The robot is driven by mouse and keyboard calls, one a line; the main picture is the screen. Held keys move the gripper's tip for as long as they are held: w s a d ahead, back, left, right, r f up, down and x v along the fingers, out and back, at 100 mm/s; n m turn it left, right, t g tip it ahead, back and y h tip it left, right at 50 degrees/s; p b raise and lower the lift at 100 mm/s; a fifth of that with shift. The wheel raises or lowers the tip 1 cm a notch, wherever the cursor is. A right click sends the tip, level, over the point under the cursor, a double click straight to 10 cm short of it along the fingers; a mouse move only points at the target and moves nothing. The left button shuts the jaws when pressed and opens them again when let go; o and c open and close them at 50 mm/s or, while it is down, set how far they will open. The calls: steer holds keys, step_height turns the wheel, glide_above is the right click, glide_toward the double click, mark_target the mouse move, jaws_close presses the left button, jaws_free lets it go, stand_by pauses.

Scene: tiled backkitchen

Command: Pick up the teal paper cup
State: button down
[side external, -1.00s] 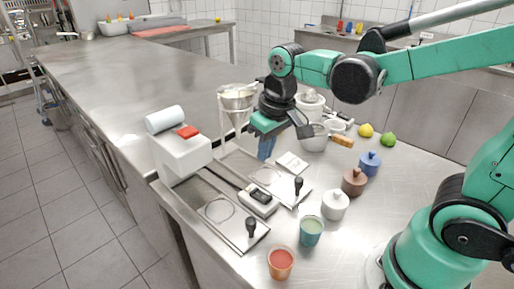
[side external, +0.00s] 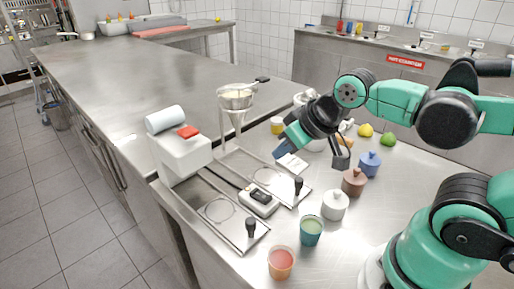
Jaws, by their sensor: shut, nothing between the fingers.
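The teal paper cup (side external: 311,232) stands upright on the steel counter near the front, between an orange cup and a white lidded jar. Its open top shows a greenish inside. My gripper (side external: 279,152) is up and behind the cup, well apart from it, near the white card on the counter. It is shut and holds nothing. Nothing hides the cup.
An orange cup (side external: 281,263) stands close at the front left. White (side external: 335,206), brown (side external: 354,182) and blue (side external: 369,164) lidded jars run back to the right. Black-knobbed metal plates (side external: 223,215) and a small grey device (side external: 259,200) lie left. A funnel stand (side external: 236,103) rises behind.

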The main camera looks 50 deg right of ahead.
stand_by(0.4)
steer(key=shift+c, duration=0.6)
jaws_free()
steer(key=n+g+y, duration=0.1)
steer(key=n+g, duration=0.6)
steer(key=n, duration=1.1)
glide_above(313, 220)
step_height(313, 220, down, 5)
steer(key=shift+s+a+f, duration=0.1)
steer(key=shift+a+f, duration=0.15)
steer(key=shift+f, duration=0.7)
steer(key=shift+s+a+f, duration=0.15)
steer(key=shift+a+f, duration=0.1)
steer(key=shift+f, duration=0.75)
steer(key=shift+s+a+f, duration=0.1)
steer(key=shift+a+f, duration=0.15)
steer(key=shift+f, duration=0.7)
